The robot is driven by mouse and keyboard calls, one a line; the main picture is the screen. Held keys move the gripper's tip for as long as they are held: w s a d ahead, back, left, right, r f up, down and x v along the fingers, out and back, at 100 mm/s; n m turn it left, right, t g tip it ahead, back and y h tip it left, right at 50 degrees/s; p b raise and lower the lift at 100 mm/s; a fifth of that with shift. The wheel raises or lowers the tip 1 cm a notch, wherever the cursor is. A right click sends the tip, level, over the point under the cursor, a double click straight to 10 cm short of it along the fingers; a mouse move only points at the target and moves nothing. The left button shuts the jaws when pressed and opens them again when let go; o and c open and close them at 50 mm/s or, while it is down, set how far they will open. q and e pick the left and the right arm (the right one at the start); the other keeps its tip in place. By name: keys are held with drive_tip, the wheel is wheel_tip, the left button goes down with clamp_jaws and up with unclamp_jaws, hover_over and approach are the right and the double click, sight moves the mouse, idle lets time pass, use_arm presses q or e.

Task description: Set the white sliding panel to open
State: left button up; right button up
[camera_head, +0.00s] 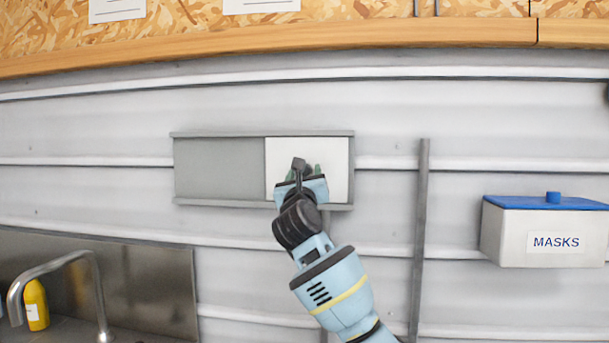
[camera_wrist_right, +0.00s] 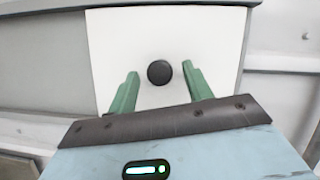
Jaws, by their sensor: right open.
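The white sliding panel (camera_head: 335,165) sits at the right end of a grey framed track (camera_head: 220,168) on the wall. The left part of the frame shows a flat grey surface. In the right wrist view the white panel (camera_wrist_right: 215,40) carries a round black knob (camera_wrist_right: 159,72). My right gripper (camera_head: 302,170) is in front of the panel. In the wrist view its two green fingers (camera_wrist_right: 160,88) stand apart on either side of the knob, with gaps between them and the knob. In the head view the gripper hides the knob. My left gripper is not in view.
A white box with a blue lid marked MASKS (camera_head: 540,235) hangs at the right. A grey vertical post (camera_head: 420,230) stands right of the panel. A tap (camera_head: 60,265) and yellow bottle (camera_head: 35,305) are at the lower left. A wooden beam (camera_head: 300,38) runs above.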

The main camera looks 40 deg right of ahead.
drive_tip(key=shift+w+d+r, duration=0.1)
drive_tip(key=shift+w+d, duration=0.1)
drive_tip(key=shift+d, duration=0.05)
drive_tip(key=shift+c, duration=0.2)
clamp_jaws()
